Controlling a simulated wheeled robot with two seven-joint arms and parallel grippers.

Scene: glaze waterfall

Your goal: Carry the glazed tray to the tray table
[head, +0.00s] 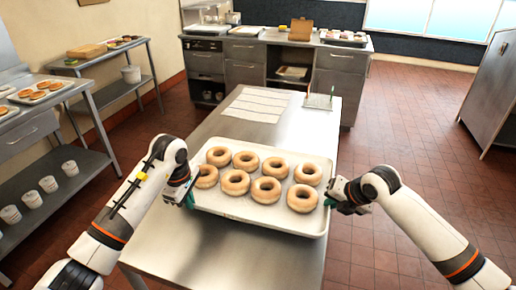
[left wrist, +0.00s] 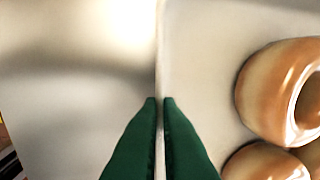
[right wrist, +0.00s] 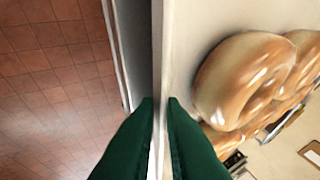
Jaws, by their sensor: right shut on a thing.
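The glazed tray (head: 225,209) is a pale sheet tray with several shiny glazed doughnuts (head: 266,190) in two rows. It is at or over the steel table (head: 230,253); I cannot tell whether it is raised. My left gripper (head: 189,199) is at the tray's left rim, its green fingers close together on either side of the rim (left wrist: 160,75) in the left wrist view. My right gripper (head: 332,201) is shut on the right rim (right wrist: 162,75), and the right wrist view shows floor beyond it. The fingertips are partly hidden in the head view.
Pale sheets (head: 258,103) and a small stand (head: 318,101) lie at the table's far end. A side shelf unit (head: 50,125) with trays and white cups is on the left. A steel counter (head: 245,62) stands at the back. Tiled floor (head: 410,130) is clear on the right.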

